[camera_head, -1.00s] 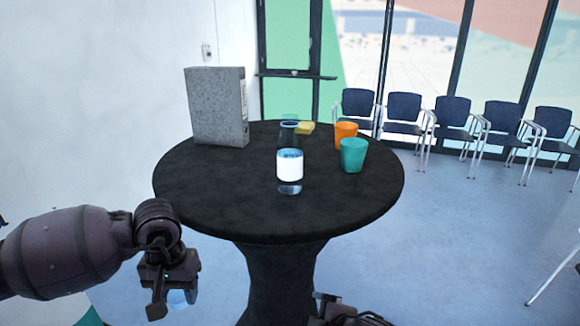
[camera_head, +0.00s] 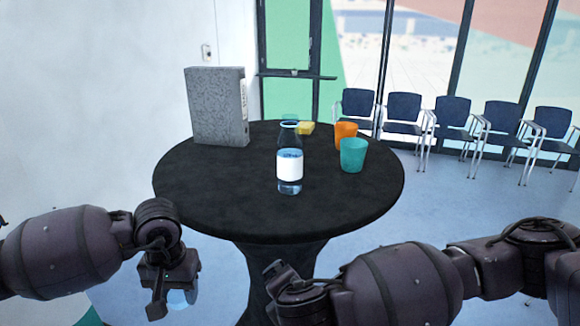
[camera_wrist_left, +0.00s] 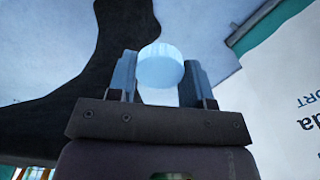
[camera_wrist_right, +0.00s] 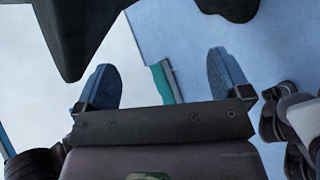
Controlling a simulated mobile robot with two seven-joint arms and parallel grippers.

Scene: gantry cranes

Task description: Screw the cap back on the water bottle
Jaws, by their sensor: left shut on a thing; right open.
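The water bottle (camera_head: 289,163) stands upright and uncapped on the round black table (camera_head: 215,200). It is clear, with a white label and water inside. My left gripper (camera_head: 172,298) is in front of the table's left side, below its top. It is shut on the light blue cap (camera_wrist_left: 161,66), which shows between the fingers in the left wrist view; in the head view the cap (camera_head: 178,299) is partly hidden. My right gripper (camera_wrist_right: 162,82) is open and empty in the right wrist view. In the head view the right arm reaches in front of the table.
The table's front is clear. Several blue chairs (camera_head: 452,115) line the window.

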